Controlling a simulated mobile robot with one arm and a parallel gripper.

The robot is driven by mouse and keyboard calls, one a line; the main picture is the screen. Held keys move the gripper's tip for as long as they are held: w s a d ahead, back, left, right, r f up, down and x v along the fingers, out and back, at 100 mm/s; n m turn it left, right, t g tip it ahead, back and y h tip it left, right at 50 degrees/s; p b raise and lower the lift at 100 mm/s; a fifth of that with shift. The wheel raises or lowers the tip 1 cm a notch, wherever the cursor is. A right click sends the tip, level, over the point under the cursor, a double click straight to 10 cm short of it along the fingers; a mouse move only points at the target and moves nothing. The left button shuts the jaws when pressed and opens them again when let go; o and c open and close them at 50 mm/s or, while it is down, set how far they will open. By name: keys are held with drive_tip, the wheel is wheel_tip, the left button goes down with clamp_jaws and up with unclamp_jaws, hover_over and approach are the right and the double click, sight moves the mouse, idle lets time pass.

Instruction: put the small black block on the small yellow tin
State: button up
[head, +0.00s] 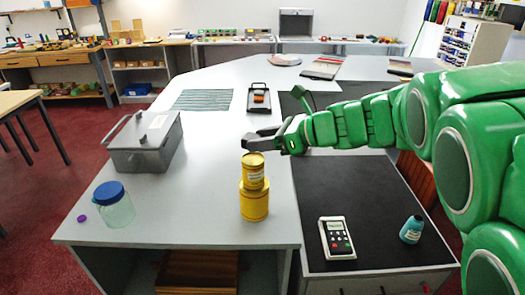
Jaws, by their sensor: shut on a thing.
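The small yellow tin (253,177) stands upright on top of a larger yellow tin (254,206), near the front right of the grey counter. My gripper (260,142) reaches in from the right, with its dark jaws just above and slightly behind the small tin's lid. It is shut on a small dark thing (257,145), which looks like the small black block. The jaws hide much of it and its edges are hard to tell from them. I cannot tell whether it touches the tin's lid.
A grey lidded box (145,143) and a blue-lidded jar (114,206) stand left on the counter (200,215). A striped mat (203,99) and black tray (250,107) lie behind. A handheld meter (337,239) and teal bottle (411,229) are on the dark surface at right.

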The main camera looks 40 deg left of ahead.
sight(263, 161)
drive_tip(key=shift+a+f, duration=0.15)
drive_tip(key=shift+f, duration=0.05)
drive_tip(key=shift+w+a+f, duration=0.1)
drive_tip(key=shift+f, duration=1.5)
drive_tip(key=shift+f, duration=0.15)
drive_tip(key=o, duration=1.1)
drive_tip(key=shift+c, duration=0.2)
drive_tip(key=v, duration=1.2)
